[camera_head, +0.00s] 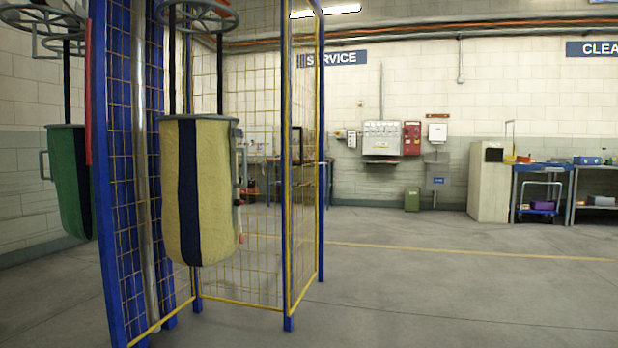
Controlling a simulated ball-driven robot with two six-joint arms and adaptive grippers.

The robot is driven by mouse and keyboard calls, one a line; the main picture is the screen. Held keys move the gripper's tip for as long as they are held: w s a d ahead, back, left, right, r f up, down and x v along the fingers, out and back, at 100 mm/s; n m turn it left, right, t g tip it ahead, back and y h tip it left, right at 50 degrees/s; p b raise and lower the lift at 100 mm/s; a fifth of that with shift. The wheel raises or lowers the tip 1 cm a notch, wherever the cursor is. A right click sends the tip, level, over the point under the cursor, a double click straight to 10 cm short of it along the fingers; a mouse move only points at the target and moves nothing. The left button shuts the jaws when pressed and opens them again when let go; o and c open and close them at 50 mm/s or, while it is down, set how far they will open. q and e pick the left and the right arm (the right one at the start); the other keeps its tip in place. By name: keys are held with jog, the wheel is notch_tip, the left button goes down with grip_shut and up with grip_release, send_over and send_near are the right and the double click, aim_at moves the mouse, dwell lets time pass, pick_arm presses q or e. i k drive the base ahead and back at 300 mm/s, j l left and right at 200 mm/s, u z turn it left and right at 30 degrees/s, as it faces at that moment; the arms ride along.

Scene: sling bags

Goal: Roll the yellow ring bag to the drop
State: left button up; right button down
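The yellow bag (221,185) hangs left of centre, pale yellow with a dark navy stripe down its front and a grey rim. Dark straps run up from it to a grey metal ring (225,17) at the top edge of the picture. A grey handle sits on its right side. The bag hangs clear of the floor, in front of a wire mesh panel. No marked drop place can be made out. Neither of my grippers shows in this view.
A green bag (67,185) hangs from another ring at the far left, behind a blue post (103,200). Blue posts and yellow mesh (260,270) enclose the space around the yellow bag. Open floor (430,290) lies to the right. A cabinet (488,185) and workbenches stand beyond.

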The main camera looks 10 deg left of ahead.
aim_at(200, 187)
jog(key=u, duration=0.9)
jog(key=i+u, duration=0.2)
jog(key=i, duration=0.65)
jog(key=i+l+u, duration=0.2)
jog(key=i, duration=0.65)
